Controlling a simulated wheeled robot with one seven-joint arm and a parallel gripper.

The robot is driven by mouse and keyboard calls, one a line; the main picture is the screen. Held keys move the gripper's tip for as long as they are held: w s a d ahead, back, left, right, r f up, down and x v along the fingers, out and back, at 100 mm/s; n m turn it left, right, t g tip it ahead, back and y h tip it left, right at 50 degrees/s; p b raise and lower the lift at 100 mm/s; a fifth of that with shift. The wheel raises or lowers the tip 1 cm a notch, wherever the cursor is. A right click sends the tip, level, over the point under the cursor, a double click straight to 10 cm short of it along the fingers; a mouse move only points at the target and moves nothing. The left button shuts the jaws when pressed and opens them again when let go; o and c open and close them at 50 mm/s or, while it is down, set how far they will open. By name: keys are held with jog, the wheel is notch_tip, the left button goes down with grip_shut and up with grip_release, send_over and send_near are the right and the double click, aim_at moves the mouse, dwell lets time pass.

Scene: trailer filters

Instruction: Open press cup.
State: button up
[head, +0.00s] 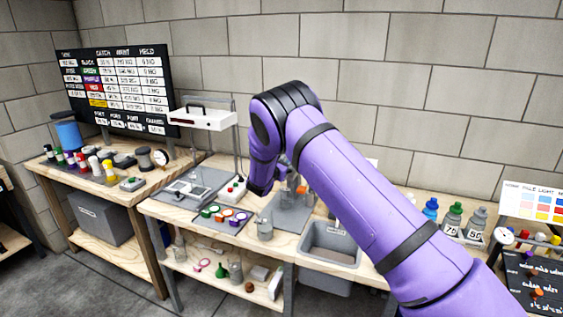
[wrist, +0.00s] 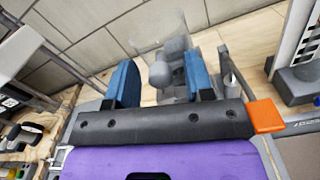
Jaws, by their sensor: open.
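In the wrist view my gripper (wrist: 160,62) is open, its two blue finger pads spread apart. Between and beyond the pads are a grey rounded knob (wrist: 160,76) and a clear see-through piece (wrist: 158,38), which appear to belong to the press cup. Nothing is gripped, and I cannot tell whether a pad touches the knob. In the head view my purple arm covers most of this spot. A clear part with orange (head: 301,187) shows just right of the arm's end, above a grey mat (head: 287,218). Whether the cup is open or closed is hidden.
A grey sink (head: 330,243) is set in the bench right of the mat. Left are a tray with coloured rings (head: 222,216) and a white-topped stand (head: 203,119). Bottles (head: 452,220) stand at the right. The wall is close behind.

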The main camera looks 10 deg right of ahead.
jog(key=shift+w+d, duration=0.25)
grip_shut()
